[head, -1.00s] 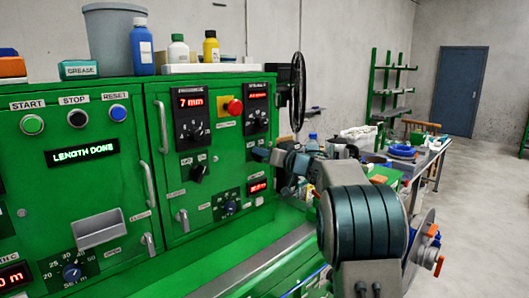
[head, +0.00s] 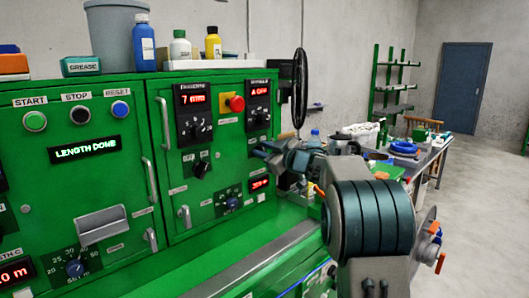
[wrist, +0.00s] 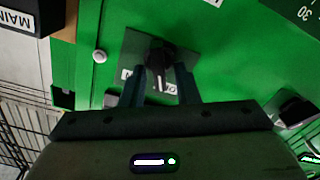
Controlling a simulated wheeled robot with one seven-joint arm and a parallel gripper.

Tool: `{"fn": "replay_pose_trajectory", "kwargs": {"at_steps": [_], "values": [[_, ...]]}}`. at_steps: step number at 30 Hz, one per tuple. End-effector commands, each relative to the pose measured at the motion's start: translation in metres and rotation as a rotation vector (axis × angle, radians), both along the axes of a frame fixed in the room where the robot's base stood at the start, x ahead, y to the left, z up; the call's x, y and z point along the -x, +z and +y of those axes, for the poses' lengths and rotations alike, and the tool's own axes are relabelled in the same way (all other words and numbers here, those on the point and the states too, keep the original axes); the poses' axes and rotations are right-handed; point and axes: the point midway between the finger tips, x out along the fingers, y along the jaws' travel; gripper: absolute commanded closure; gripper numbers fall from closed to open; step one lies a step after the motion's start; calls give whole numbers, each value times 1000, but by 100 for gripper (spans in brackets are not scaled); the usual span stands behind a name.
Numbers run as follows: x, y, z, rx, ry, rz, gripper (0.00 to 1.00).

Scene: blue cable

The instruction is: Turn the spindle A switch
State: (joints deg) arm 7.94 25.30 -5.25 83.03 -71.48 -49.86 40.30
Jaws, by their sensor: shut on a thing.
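The spindle A switch is a black knob (wrist: 160,66) on a grey square plate (wrist: 128,62), seen in the wrist view. It has a white pointer mark toward the bottom of the picture. My gripper (wrist: 161,80) has one finger on each side of it and is shut on it. A white label under the knob is partly covered by it. In the head view my gripper (head: 262,152) reaches the right part of the green panel, under a dial with a lit red display (head: 258,91). The switch itself is hidden there behind the gripper.
Another black switch (head: 202,168) sits to the left on the panel. A red emergency button (head: 237,103) is above. A small red readout (head: 259,183) and a dial (head: 232,203) lie below. A black handwheel (head: 300,88) stands to the right.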

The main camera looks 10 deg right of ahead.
Motion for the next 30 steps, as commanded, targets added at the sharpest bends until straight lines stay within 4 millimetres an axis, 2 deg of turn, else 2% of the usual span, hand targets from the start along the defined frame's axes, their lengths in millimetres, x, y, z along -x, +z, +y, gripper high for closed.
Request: {"fn": "replay_pose_trajectory", "kwargs": {"at_steps": [10, 22, 23, 30], "values": [[1, -3, 1, 75, 1, -46, 95], [1, -3, 1, 80, 1, -49, 95], [1, -3, 1, 79, 1, -48, 69], [1, -2, 1, 79, 0, -50, 67]]}}
